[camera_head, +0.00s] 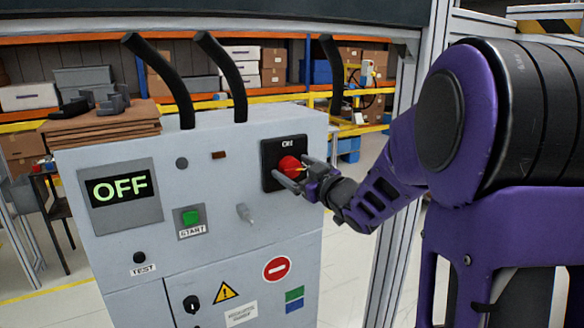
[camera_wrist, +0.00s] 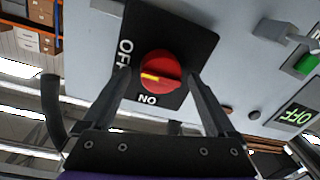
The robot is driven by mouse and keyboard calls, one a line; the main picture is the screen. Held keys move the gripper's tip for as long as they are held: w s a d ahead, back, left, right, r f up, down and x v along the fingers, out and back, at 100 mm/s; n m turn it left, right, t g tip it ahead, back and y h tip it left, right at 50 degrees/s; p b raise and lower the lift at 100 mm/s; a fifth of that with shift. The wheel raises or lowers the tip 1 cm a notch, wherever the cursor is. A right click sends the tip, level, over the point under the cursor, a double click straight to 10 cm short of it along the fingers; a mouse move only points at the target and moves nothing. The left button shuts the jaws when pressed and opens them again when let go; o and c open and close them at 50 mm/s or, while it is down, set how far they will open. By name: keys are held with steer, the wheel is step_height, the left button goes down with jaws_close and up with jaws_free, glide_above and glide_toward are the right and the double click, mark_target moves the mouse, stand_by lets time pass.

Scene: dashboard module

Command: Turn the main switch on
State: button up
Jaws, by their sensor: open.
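The main switch is a red round knob (camera_head: 289,166) on a black plate (camera_head: 270,153) at the upper right of the grey panel. It also shows in the wrist view (camera_wrist: 163,63), with ON beside the plate's lower edge and OFF along its left edge. The knob's yellow mark points left there, toward OFF. My gripper (camera_head: 293,171) is at the switch, its jaws open. In the wrist view one finger lies on each side of the knob (camera_wrist: 160,76), with gaps that look clear. The display (camera_head: 120,188) reads OFF.
A green START button (camera_head: 191,217), a small metal toggle (camera_head: 244,213) and a TEST button (camera_head: 139,257) are on the same panel. Black cables (camera_head: 225,75) rise from the cabinet top. Brown boards (camera_head: 100,122) lie on its left end. Shelves stand behind.

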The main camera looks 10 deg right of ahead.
steer(key=c, duration=1.4)
steer(key=shift+n+b, duration=0.3)
steer(key=shift+b, duration=0.1)
steer(key=n+b, duration=0.2)
steer(key=b, duration=0.1)
steer(key=shift+a+f, duration=0.1)
steer(key=shift+f, duration=0.05)
steer(key=n+b, duration=0.5)
steer(key=shift+s+a+n, duration=0.1)
steer(key=shift+n, duration=0.3)
steer(key=n+b, duration=0.1)
steer(key=n, duration=0.3)
steer(key=shift+a+h, duration=0.1)
steer(key=shift+h, duration=0.3)
steer(key=n, duration=0.4)
steer(key=shift+n+h, duration=0.3)
